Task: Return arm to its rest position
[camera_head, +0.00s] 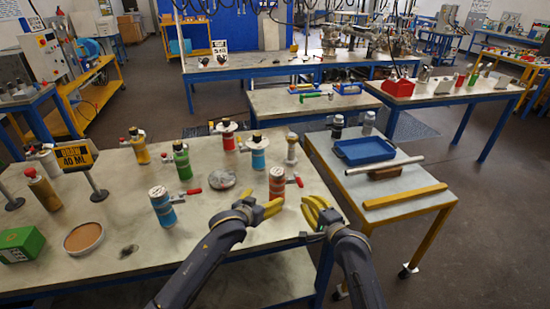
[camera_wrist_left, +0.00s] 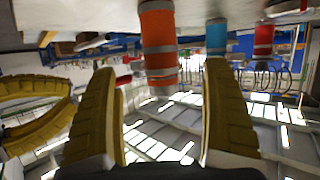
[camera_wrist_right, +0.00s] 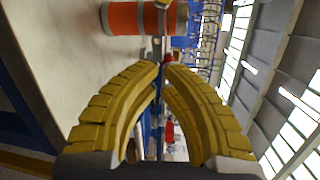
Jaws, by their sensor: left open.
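My left gripper (camera_head: 268,208) is open and empty at the front right of the main table. Its two yellow fingers stand apart in the left wrist view (camera_wrist_left: 163,100). An orange vessel (camera_head: 276,181) stands upright on the table just behind the left gripper. It also shows in the left wrist view (camera_wrist_left: 158,45) and the right wrist view (camera_wrist_right: 135,18), apart from the fingers.
A blue vessel (camera_head: 162,208) and a green vessel (camera_head: 182,162) stand on the main table (camera_head: 130,200). A round grey piece (camera_head: 222,179) lies between vessels. The right side table holds a blue tray (camera_head: 364,150), a metal tube (camera_head: 385,165) and a yellow bar (camera_head: 405,196).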

